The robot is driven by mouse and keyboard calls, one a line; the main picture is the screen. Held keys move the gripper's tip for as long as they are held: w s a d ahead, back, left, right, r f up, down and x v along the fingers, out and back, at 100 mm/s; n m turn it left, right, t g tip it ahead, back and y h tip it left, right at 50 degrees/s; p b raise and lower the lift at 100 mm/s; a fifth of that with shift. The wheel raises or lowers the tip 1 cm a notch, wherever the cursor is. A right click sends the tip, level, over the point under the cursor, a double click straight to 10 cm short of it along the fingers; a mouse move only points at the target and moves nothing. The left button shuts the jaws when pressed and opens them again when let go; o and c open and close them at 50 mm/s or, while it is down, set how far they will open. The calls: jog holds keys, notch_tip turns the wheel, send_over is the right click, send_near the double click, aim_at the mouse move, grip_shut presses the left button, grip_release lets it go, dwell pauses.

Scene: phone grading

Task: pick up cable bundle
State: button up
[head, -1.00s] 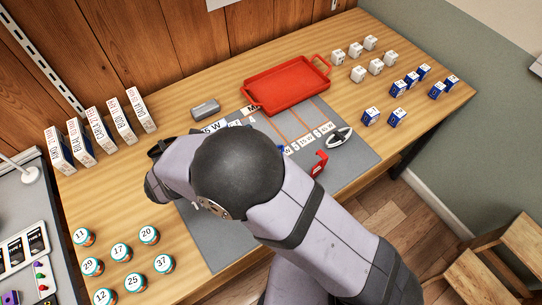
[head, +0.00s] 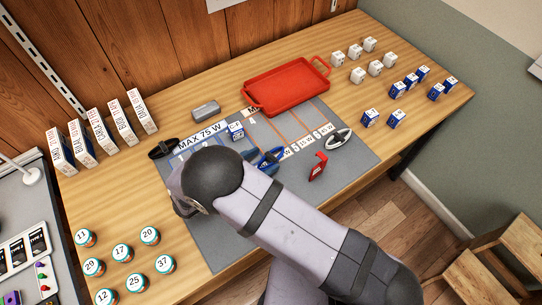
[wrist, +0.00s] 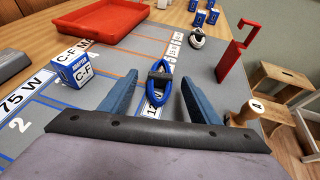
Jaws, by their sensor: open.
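A blue cable bundle (wrist: 158,92) with a dark band lies on the grey mat (wrist: 205,75) in the wrist view. It also shows beside the arm in the head view (head: 271,155). My gripper (wrist: 162,80) is open, its two blue-grey fingers on either side of the blue bundle with gaps. I cannot tell how high the fingertips are above the mat. A white cable bundle (head: 339,138) lies at the mat's right side, and a black one (head: 163,148) at its left corner. My arm hides part of the mat in the head view.
A C-F adapter box (wrist: 75,70) stands left of my fingers. A red tray (head: 287,85) is behind. Numbered jars (head: 121,251) and adapter boxes (head: 397,118) stand off the mat.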

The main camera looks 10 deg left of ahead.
aim_at(272, 155)
jog(key=shift+r+p+x, duration=0.15)
jog(key=shift+p+x, duration=0.45)
jog(key=shift+x, duration=0.4)
jog(key=shift+r+p+x, duration=0.15)
jog(key=shift+p+x, duration=0.4)
jog(key=shift+x, duration=1.25)
jog(key=shift+d, duration=0.1)
jog(key=shift+s, duration=0.1)
jog(key=c, duration=1.1)
